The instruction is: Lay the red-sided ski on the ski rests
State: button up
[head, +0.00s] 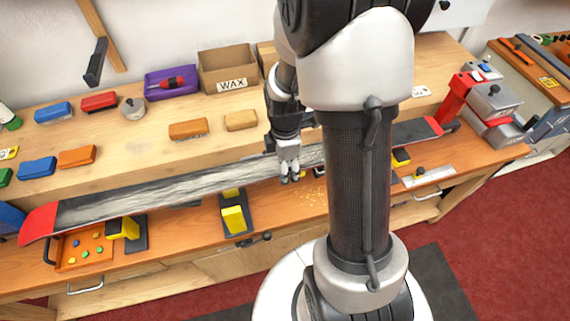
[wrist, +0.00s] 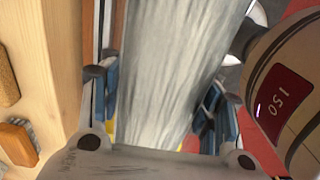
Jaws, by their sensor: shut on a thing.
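The ski (head: 170,185) is long, with a grey streaked face, dark bands and red ends. It spans the bench from lower left to upper right, its middle right part hidden behind my arm. My gripper (head: 289,175) is shut on the ski near its middle. In the wrist view the grey ski face (wrist: 170,75) runs between the two blue-padded fingers (wrist: 155,110). The ski rests are black stands with yellow pads: a left one (head: 130,229), a middle one (head: 235,218) and a right one (head: 401,158). They show along the ski's near edge; contact cannot be told.
A raised wooden shelf behind carries a WAX box (head: 228,72), a purple box (head: 171,83) and several coloured blocks. A red and grey vise (head: 490,103) stands at the right end. An orange tray (head: 83,250) lies at the left.

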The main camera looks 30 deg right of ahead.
jog(key=shift+f+b, duration=2.1)
jog(key=shift+f, duration=0.85)
jog(key=shift+f, duration=0.2)
jog(key=o, duration=1.4)
notch_tip(320, 180, up, 12)
